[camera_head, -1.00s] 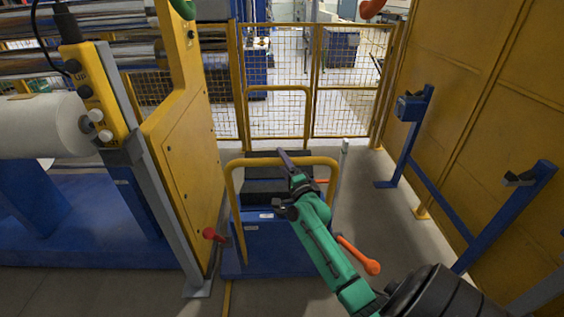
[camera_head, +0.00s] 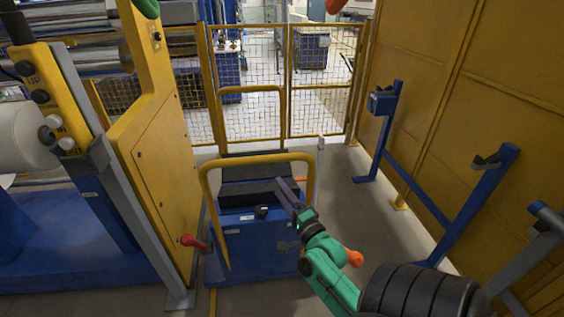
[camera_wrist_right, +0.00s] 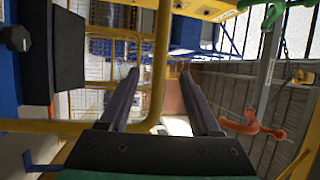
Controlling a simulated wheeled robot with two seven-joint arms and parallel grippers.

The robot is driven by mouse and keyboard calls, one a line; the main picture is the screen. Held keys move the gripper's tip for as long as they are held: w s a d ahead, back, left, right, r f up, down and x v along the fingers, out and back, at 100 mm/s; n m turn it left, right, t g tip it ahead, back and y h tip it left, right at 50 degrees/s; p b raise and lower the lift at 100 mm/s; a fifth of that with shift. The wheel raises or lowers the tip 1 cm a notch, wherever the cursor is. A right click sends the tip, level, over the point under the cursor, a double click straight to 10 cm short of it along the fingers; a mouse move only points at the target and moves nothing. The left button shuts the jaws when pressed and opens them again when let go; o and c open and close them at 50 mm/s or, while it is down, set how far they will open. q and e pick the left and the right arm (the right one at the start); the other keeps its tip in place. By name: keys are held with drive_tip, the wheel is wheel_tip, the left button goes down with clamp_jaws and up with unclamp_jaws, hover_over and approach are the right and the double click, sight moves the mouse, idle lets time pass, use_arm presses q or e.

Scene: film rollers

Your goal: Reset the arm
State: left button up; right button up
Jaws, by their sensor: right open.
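My right arm comes in from the lower right of the head view, green with a black ribbed section. Its right gripper (camera_head: 287,190) is in front of the blue machine with the yellow hoop rail. My left arm and gripper are not in view.
A blue machine (camera_head: 250,245) with a yellow hoop rail (camera_head: 207,200) stands close to my right arm. An orange-tipped lever (camera_head: 354,258) and a red-knobbed lever (camera_head: 187,240) stick out. Yellow panels (camera_head: 440,70) and blue stands (camera_head: 465,205) are at right. Grey floor is clear between.

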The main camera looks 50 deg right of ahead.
idle(0.7)
drive_tip(key=s+a+f+n+g+y, duration=0.1)
drive_tip(key=s+a+f+n+g, duration=0.15)
drive_tip(key=f, duration=0.75)
drive_tip(key=s+a+f+n+g+y, duration=0.1)
drive_tip(key=a+f+n+g, duration=0.2)
drive_tip(key=f, duration=0.8)
drive_tip(key=s+a+f+n+g+y, duration=0.2)
drive_tip(key=f+n, duration=0.2)
drive_tip(key=f, duration=0.6)
drive_tip(key=s+a+f+n+g, duration=0.3)
drive_tip(key=s+f+n+g, duration=0.2)
drive_tip(key=s+f, duration=0.5)
drive_tip(key=s+a+f+n+g, duration=0.3)
drive_tip(key=s+f+n+g, duration=0.3)
drive_tip(key=s, duration=1)
wheel_tip(320, 180, down, 4)
drive_tip(key=shift+s+a+r+n+y, duration=0.1)
drive_tip(key=shift+s+a+n+y, duration=0.3)
drive_tip(key=shift+n, duration=0.65)
